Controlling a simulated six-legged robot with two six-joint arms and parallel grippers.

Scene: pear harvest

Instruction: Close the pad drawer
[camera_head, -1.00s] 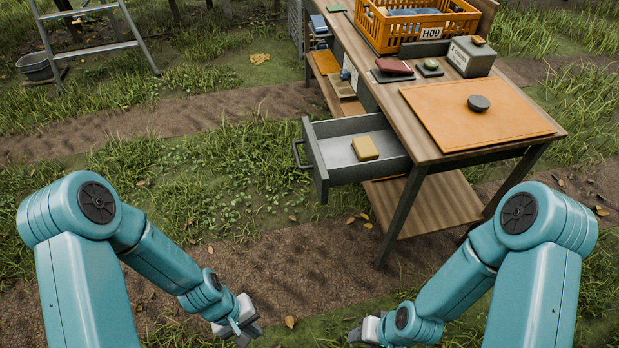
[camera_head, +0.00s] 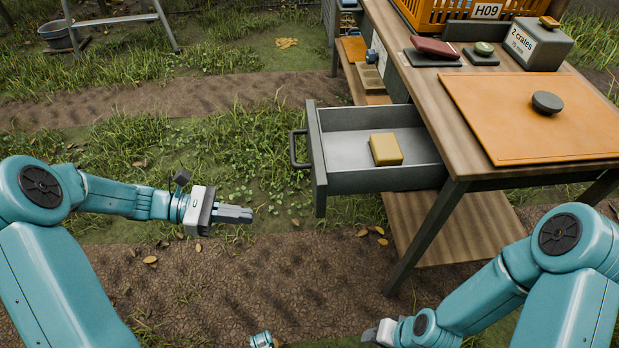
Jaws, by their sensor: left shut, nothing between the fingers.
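The pad drawer (camera_head: 372,181) is a grey drawer pulled out to the left from under the wooden table. A dark bar handle (camera_head: 293,149) is on its front panel. A yellow pad (camera_head: 386,149) lies inside on the drawer's floor. My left gripper (camera_head: 250,214) is shut and empty, left of the drawer front and apart from it, pointing right. My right gripper (camera_head: 372,334) is at the bottom edge, below the drawer and well apart from it. Its fingers are too small and partly cut off to tell their state.
The table (camera_head: 455,128) bears an orange board (camera_head: 500,110) with a dark round knob, an orange crate (camera_head: 425,14), a grey labelled box (camera_head: 536,45), and a red item (camera_head: 436,47). Open ground lies to the left.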

